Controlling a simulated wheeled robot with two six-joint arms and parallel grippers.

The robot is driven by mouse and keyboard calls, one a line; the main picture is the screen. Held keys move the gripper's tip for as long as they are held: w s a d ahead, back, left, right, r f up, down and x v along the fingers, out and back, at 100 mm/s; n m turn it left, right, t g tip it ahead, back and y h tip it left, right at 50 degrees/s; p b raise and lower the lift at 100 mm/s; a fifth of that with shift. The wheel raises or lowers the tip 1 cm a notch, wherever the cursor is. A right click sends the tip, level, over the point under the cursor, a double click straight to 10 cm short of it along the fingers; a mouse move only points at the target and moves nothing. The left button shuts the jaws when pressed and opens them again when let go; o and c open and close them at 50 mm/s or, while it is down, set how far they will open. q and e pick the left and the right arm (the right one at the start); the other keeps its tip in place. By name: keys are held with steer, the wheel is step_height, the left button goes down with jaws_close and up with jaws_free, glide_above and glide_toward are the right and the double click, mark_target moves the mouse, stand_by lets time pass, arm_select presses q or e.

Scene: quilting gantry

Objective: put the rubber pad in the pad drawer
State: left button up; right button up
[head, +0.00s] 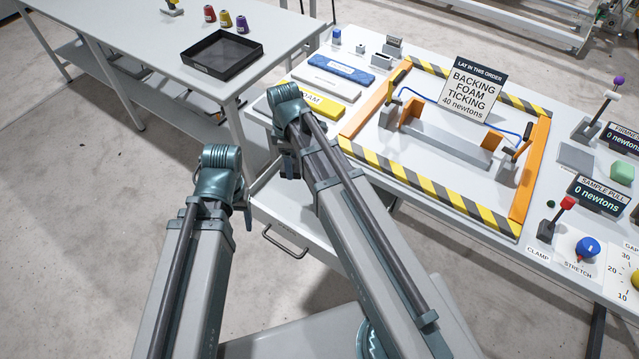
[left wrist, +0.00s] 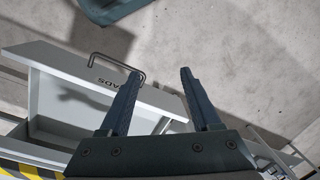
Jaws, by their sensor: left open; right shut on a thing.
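The pad drawer (head: 285,218) is pulled out from the near-left side of the gantry table. Its front, lettered PADS, and its handle show in the left wrist view (left wrist: 75,72), with part of the grey inside. My left gripper (left wrist: 160,73) is open and empty, its fingers near the drawer front. In the head view my left gripper (head: 245,203) is mostly hidden behind its wrist, left of the drawer. My right gripper (head: 288,165) is over the drawer's table end and shut. What it holds is hidden by my arm. I cannot make out the rubber pad.
On the gantry table are a yellow foam strip (head: 318,107), a blue strip (head: 341,68), a striped frame (head: 435,187) and a sign (head: 473,90). A side table at left holds a black tray (head: 222,54) and spools. Bare floor lies left of the drawer.

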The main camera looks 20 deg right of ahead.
arm_select(q)
steer(key=o, duration=0.5)
step_height(320, 180, down, 8)
steer(key=b, duration=0.7)
steer(key=shift+r, duration=0.25)
arm_select(e)
steer(key=d+f+m, duration=0.6)
steer(key=d+f, duration=0.2)
steer(key=d, duration=0.1)
arm_select(q)
step_height(320, 180, down, 10)
steer(key=b, duration=1)
steer(key=shift+f, duration=0.15)
arm_select(e)
steer(key=f, duration=0.9)
steer(key=shift+s+a+f, duration=0.15)
steer(key=shift+s+f, duration=0.25)
steer(key=shift+f+b, duration=0.1)
steer(key=shift+b, duration=0.2)
steer(key=o, duration=1.4)
arm_select(q)
steer(key=shift+f, duration=0.1)
